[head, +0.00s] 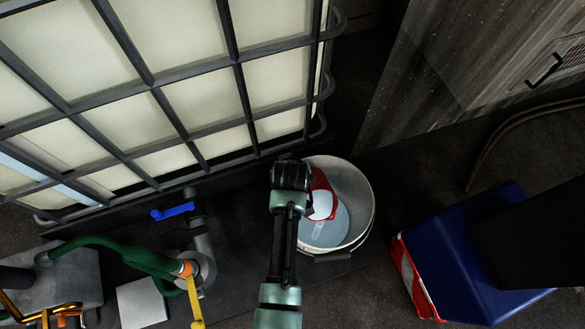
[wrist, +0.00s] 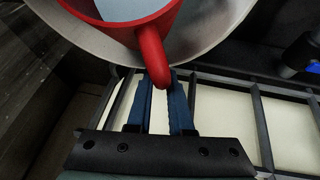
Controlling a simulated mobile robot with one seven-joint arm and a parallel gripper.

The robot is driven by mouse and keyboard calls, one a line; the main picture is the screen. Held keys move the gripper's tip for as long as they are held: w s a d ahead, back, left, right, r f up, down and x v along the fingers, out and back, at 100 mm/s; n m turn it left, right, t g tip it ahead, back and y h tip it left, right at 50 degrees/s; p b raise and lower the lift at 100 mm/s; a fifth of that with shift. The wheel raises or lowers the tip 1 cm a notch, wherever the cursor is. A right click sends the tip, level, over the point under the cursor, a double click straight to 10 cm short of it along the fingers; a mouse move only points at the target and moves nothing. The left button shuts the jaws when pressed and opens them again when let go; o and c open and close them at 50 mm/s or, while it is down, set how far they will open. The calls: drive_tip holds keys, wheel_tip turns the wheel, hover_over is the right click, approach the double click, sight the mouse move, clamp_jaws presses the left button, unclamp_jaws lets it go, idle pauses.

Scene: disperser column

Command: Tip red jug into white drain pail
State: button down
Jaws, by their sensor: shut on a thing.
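The red jug (head: 321,181) is over the white drain pail (head: 364,187), within its rim in the head view. It looks tilted, with a pale surface showing in its mouth. A pale streak lies below the mouth, but I cannot tell whether it is running liquid. Grey-blue liquid (head: 338,222) shows in the pail. My gripper (head: 304,178) is at the pail's left rim, shut on the jug's handle. In the wrist view, the blue fingers (wrist: 161,88) meet the red handle (wrist: 153,58), and pale blue shows inside the jug. The jug's far side is hidden.
A caged pale tank (head: 120,85) stands left of the pail, with a blue-handled valve (head: 173,211) low down. A green hose (head: 120,254) and yellow lever (head: 194,300) are lower left. A blue box-like object (head: 455,255) with a red-white striped edge stands right.

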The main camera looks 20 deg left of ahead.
drive_tip(key=shift+r+t+y+b, duration=0.4)
drive_tip(key=shift+r+t+b, duration=0.25)
drive_tip(key=shift+t+b, duration=0.15)
drive_tip(key=shift+r+t+b, duration=0.2)
drive_tip(key=shift+t+b, duration=0.15)
drive_tip(key=shift+t, duration=0.05)
drive_tip(key=shift+s+d+r+t+y+b, duration=0.1)
drive_tip(key=shift+s+r+t+y+b, duration=0.1)
drive_tip(key=shift+r+t+y+b, duration=0.65)
drive_tip(key=shift+s+r+t+b, duration=0.1)
drive_tip(key=shift+r+t+b, duration=0.1)
drive_tip(key=shift+t+b, duration=0.25)
drive_tip(key=shift+s+d+r+t+y+b, duration=0.15)
drive_tip(key=shift+r+t+b, duration=0.4)
drive_tip(key=shift+b, duration=0.55)
drive_tip(key=shift+s+d+r+t+y+b, duration=0.1)
drive_tip(key=shift+s+r+t+y+b, duration=0.15)
drive_tip(key=shift+t+b, duration=0.6)
drive_tip(key=shift+s+d+r+m+t+y+b, duration=0.2)
drive_tip(key=shift+r+t+b, duration=0.25)
drive_tip(key=shift+b, duration=1.5)
drive_tip(key=shift+s+r+m+t+y+b, duration=0.15)
drive_tip(key=shift+s+r+t+b, duration=0.25)
drive_tip(key=shift+b, duration=1.5)
drive_tip(key=shift+d+r+t+b, duration=0.1)
drive_tip(key=shift+r+t+b, duration=0.15)
drive_tip(key=shift+b, duration=0.3)
